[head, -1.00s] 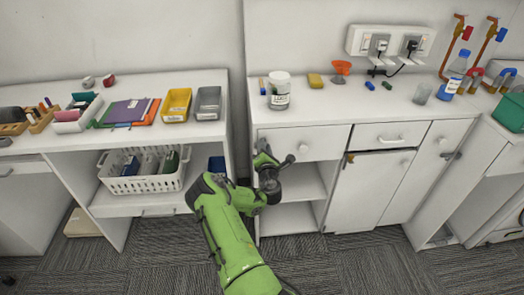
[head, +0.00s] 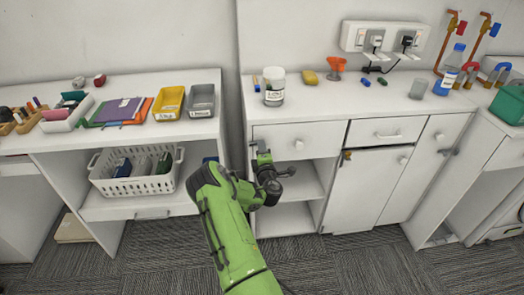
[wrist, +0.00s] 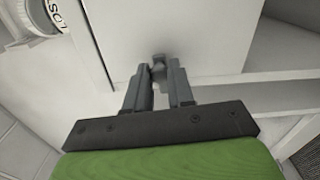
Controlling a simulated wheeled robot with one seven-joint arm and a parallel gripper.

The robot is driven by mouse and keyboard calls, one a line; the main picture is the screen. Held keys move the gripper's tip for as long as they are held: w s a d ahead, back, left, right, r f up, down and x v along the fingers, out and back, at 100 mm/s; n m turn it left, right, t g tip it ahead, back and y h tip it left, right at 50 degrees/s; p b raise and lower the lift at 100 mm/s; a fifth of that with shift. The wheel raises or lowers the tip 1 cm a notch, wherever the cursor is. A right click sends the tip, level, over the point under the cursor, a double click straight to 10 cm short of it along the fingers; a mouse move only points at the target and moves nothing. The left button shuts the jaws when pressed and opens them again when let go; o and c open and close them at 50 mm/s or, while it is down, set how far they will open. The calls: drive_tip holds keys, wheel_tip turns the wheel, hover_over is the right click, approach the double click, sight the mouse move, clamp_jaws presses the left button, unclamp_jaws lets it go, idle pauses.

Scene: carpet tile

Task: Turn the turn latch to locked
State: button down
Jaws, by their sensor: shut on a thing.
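My gripper (head: 261,150) is at the upper left front of the white cabinet, just left of a drawer's round knob (head: 299,144). In the wrist view, my gripper's two grey fingers (wrist: 161,74) are closed on a small dark grey part (wrist: 159,61) at the white front panel. I take this part to be the turn latch. The fingers hide most of it, so its locked or unlocked position cannot be read. In the head view, the gripper and wrist cover it.
A white jar (head: 273,87) stands on the counter above my gripper. Open shelves (head: 293,184) lie below the drawer. A cabinet door (head: 368,188) with an orange-brown fitting (head: 347,155) is to the right. A white basket (head: 137,174) sits on a shelf at left.

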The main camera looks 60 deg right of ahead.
drive_tip(key=shift+s+f, duration=0.1)
drive_tip(key=shift+f, duration=0.05)
drive_tip(key=c, duration=1)
unclamp_jaws()
drive_tip(key=b+v, duration=0.8)
drive_tip(key=v, duration=0.7)
drive_tip(key=shift+s+a, duration=0.25)
drive_tip(key=shift+a, duration=0.05)
